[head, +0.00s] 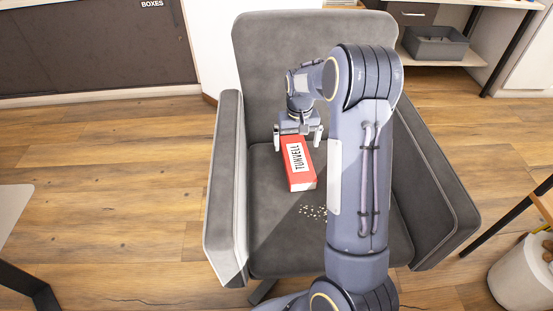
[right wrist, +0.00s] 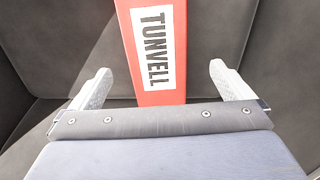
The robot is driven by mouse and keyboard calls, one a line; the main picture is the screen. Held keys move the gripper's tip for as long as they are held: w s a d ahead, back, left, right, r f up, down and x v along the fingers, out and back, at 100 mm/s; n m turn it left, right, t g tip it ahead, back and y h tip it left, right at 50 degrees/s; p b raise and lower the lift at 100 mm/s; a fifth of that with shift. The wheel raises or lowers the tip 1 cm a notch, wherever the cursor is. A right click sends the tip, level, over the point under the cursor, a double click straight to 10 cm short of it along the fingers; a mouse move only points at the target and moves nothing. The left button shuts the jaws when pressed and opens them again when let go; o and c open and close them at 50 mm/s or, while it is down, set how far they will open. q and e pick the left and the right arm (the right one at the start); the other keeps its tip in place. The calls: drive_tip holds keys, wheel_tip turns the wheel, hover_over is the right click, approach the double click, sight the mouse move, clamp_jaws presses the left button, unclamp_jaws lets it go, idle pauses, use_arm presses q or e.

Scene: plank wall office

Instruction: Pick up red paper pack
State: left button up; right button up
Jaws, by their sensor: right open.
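The red paper pack (head: 301,180) has a white label reading "TUNVELL" and lies on the grey armchair's seat (head: 265,215). In the right wrist view the pack (right wrist: 178,50) runs up from between the fingers to the top edge. My right gripper (head: 299,137) is open at the pack's far end. In the wrist view its two fingers (right wrist: 161,85) stand on either side of the pack, with a gap on each side. I cannot tell how far down they reach beside it. My left gripper is not in view.
The armchair's backrest (head: 275,50) rises behind the gripper, and its armrests (head: 228,185) stand on both sides. Small pale bits (head: 313,212) lie on the seat in front of the pack. A grey bin (head: 435,43) sits on a shelf at the back right.

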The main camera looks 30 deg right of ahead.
sight(297, 157)
drive_tip(key=shift+w+f, duration=0.1)
drive_tip(key=shift+f, duration=0.5)
drive_tip(key=shift+f+b, duration=0.45)
drive_tip(key=shift+f, duration=0.4)
drive_tip(key=f, duration=0.1)
drive_tip(key=f+b, duration=0.1)
drive_tip(key=f, duration=0.1)
drive_tip(key=f+b, duration=0.1)
drive_tip(key=f, duration=0.1)
drive_tip(key=shift+s+d, duration=0.2)
drive_tip(key=shift+d, duration=0.05)
drive_tip(key=shift+c, duration=0.3)
drive_tip(key=shift+r, duration=0.1)
drive_tip(key=c, duration=1.3)
drive_tip(key=shift+o, duration=0.2)
